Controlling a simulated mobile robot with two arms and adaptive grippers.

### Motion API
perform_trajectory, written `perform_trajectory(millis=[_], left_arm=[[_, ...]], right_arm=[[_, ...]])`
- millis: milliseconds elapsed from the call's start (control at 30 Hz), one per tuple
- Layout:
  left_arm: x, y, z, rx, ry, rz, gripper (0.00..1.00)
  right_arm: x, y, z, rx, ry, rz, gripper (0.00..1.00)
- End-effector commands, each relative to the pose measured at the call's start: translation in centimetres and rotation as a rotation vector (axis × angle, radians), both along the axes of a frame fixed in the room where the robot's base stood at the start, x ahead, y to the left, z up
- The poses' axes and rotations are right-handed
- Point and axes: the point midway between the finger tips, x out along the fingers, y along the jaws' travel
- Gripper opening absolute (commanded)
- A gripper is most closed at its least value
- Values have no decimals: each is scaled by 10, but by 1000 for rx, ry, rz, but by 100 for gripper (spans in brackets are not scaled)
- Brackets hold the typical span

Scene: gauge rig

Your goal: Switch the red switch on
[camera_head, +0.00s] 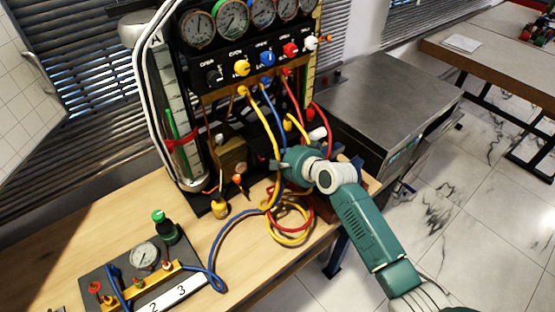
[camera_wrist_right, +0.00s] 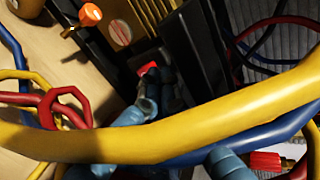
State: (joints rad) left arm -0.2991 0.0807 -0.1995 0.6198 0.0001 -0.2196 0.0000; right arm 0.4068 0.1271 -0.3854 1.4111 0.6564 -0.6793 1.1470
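A small red part, apparently the red switch (camera_wrist_right: 147,69), shows in the right wrist view on the dark lower part of the rig. I cannot make it out in the head view, where hoses and my arm cover that area. My right gripper (camera_head: 288,159) reaches into the rig's lower front among the hoses. In the wrist view the fingertips of the gripper (camera_wrist_right: 153,91) are close together just below the red part. They look shut with nothing between them. I cannot tell whether they touch the switch. My left gripper is not in view.
A thick yellow hose (camera_wrist_right: 200,125) crosses in front of my right fingers. Coiled hoses (camera_head: 290,218) lie on the wooden table (camera_head: 120,205). A manifold with a gauge (camera_head: 145,256) stands at the front left. A steel-topped unit (camera_head: 385,100) stands to the right.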

Motion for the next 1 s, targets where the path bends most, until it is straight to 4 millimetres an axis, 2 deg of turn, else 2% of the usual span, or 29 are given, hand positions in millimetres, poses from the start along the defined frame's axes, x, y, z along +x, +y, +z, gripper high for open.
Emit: perform_trajectory(millis=[33,300,867,967,1000], left_arm=[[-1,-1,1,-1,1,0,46],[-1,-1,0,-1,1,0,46],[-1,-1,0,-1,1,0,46],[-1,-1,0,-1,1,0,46],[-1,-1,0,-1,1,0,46]], right_arm=[[-5,-5,6,1,-5,0,0],[-27,-21,7,-8,14,2,0],[-30,-22,4,-12,19,3,0],[-39,-23,-2,-41,20,18,0],[-49,-23,-8,-71,18,35,0]])
